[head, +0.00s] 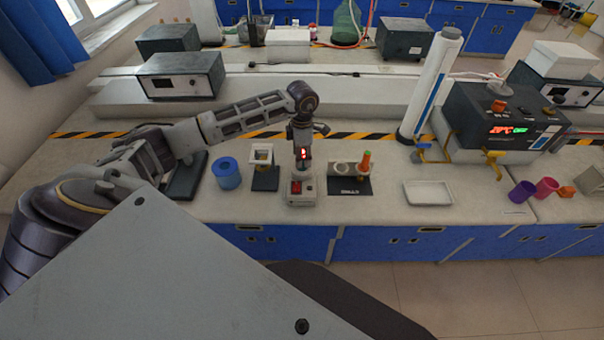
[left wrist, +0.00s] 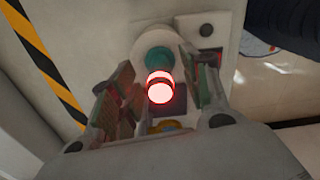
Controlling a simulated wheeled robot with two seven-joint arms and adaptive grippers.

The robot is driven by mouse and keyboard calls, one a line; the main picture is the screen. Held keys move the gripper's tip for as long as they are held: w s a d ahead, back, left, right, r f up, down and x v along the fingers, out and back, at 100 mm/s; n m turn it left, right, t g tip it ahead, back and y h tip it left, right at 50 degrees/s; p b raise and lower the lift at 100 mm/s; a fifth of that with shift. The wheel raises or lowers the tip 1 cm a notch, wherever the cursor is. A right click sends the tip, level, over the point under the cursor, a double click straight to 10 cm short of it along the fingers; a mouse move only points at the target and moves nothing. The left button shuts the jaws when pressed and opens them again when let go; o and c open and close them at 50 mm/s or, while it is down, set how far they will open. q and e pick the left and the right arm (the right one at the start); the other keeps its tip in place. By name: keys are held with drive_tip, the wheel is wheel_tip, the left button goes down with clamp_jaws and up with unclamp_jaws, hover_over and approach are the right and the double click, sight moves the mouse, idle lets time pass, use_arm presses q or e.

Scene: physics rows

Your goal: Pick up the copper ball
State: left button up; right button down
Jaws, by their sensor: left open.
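A glowing red and white round piece (left wrist: 160,92), which I take for the copper ball, shows between the fingers in the left wrist view. Its glow (head: 303,153) also shows in the head view, at the fingertips above a small white device (head: 300,191) with a red switch. A teal round part (left wrist: 158,60) lies behind the glow. My left gripper (head: 303,158) points down over the device. Its fingers are open on either side of the glowing piece (left wrist: 150,85), and I cannot tell whether they touch it. My right gripper is out of view.
A blue cylinder (head: 227,173) and a small stand (head: 263,177) are left of the device. A black plate with a ring and an orange-green piece (head: 365,160) is at right. A white tray (head: 427,192) lies further right, with bare bench between.

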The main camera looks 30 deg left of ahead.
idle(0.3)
use_arm(q)
drive_tip(key=c, duration=1)
drive_tip(key=shift+c, duration=0.2)
drive_tip(key=shift+w+r, duration=0.1)
drive_tip(key=shift+r, duration=0.1)
wheel_tip(320, 180, up, 10)
drive_tip(key=shift+f+b, duration=0.25)
drive_tip(key=shift+b, duration=0.65)
drive_tip(key=shift+r, duration=0.2)
